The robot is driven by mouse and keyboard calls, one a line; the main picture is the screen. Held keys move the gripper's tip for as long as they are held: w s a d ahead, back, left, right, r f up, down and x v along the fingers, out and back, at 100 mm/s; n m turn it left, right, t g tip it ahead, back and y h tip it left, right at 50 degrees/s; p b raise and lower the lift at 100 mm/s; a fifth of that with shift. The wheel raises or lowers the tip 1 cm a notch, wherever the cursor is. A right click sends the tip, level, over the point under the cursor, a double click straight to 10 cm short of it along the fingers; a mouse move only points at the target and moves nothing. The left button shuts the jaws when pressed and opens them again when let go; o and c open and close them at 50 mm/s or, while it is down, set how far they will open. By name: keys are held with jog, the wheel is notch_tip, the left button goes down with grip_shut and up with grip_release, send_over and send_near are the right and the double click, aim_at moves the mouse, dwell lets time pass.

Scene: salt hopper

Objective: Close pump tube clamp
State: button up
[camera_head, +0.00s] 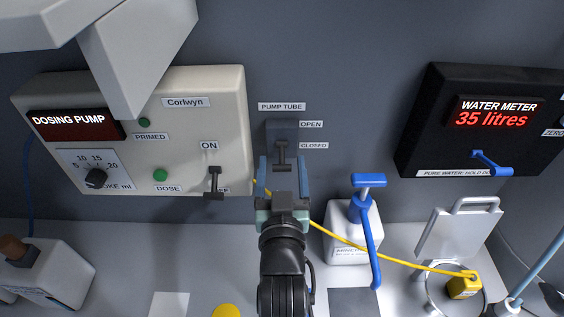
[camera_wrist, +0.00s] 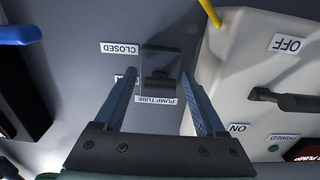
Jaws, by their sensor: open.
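The pump tube clamp (camera_head: 282,131) is a dark plate with a small lever (camera_head: 282,152) on the grey wall, under a PUMP TUBE label. The OPEN label (camera_head: 311,124) sits above the CLOSED label (camera_head: 314,145) to its right. In the head view the lever's handle appears near CLOSED; in the upside-down wrist view the lever (camera_wrist: 159,84) appears nearer the PUMP TUBE end. I cannot tell its setting for sure. My gripper (camera_head: 283,163) is open, one finger on each side of the lever, with nothing held. The fingers (camera_wrist: 158,76) also flank it in the wrist view.
The dosing pump (camera_head: 225,120) with its own lever (camera_head: 214,181) stands close on the left. A black water meter (camera_head: 425,110) reading 35 litres hangs at the right. A blue-topped bottle (camera_head: 350,240) and a yellow tube (camera_head: 350,243) are below right.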

jog(key=shift+w, duration=0.1)
jog(key=shift+c, duration=0.3)
grip_shut()
jog(key=f+b, duration=0.1)
jog(key=b, duration=0.1)
jog(key=shift+t+b, duration=0.3)
jog(key=shift+b, duration=0.1)
jog(key=shift+w+t+b, duration=0.15)
jog(key=shift+t+b, duration=0.35)
jog(key=shift+b, duration=0.75)
jog(key=shift+r, duration=0.2)
jog(key=shift+o, duration=0.3)
grip_release()
